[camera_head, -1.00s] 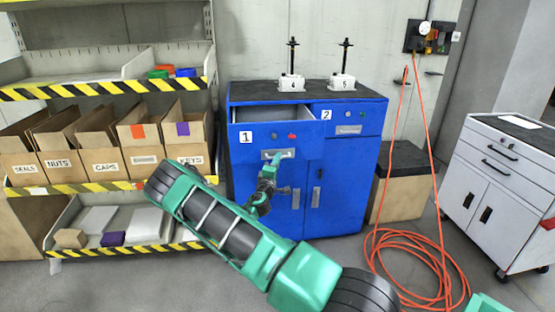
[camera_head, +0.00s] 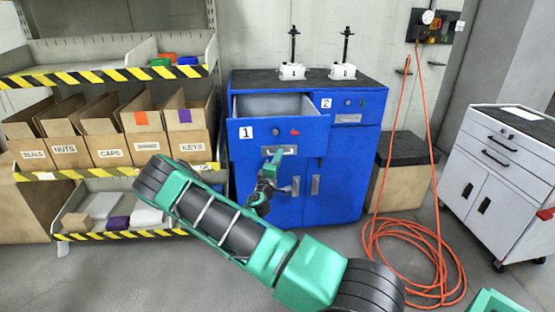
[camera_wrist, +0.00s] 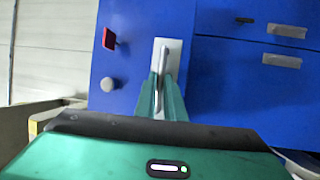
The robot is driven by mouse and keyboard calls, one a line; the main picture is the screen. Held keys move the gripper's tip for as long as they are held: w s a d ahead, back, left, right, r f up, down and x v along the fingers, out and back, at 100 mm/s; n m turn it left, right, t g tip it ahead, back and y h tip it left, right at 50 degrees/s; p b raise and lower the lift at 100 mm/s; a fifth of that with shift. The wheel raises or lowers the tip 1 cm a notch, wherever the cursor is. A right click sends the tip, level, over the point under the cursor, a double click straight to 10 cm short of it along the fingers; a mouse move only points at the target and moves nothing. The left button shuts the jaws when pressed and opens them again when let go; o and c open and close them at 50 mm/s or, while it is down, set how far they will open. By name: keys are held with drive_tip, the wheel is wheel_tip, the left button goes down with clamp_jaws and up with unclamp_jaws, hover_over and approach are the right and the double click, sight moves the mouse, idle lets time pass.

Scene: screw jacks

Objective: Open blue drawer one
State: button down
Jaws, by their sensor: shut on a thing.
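Blue drawer one (camera_head: 262,135) is the upper left drawer of the blue cabinet, marked with a "1" label. It stands pulled out, and its grey inside shows behind the front. My gripper (camera_head: 276,157) is at the drawer's handle, below the red and grey knobs. In the wrist view my gripper (camera_wrist: 161,98) is shut on the handle (camera_wrist: 166,55), a light plate with a bar. The fingertips partly hide the handle. The drawer front (camera_wrist: 130,25) fills the area around it.
Drawer two (camera_head: 347,112) is shut on the right. Two screw jacks stand on the cabinet top (camera_head: 310,82). A shelf of cardboard boxes (camera_head: 115,152) is close on the left. An orange hose (camera_head: 410,245) lies coiled on the floor right of the cabinet.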

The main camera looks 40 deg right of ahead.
drive_tip(key=c, duration=1.8)
unclamp_jaws()
drive_tip(key=shift+s+d+f, duration=0.25)
drive_tip(key=shift+d+f, duration=0.05)
drive_tip(key=shift+c, duration=0.2)
drive_tip(key=shift+w+a+r, duration=0.1)
drive_tip(key=shift+w, duration=0.05)
drive_tip(key=shift+a, duration=0.15)
drive_tip(key=v, duration=1)
drive_tip(key=shift+a, duration=0.2)
drive_tip(key=shift+s, duration=0.2)
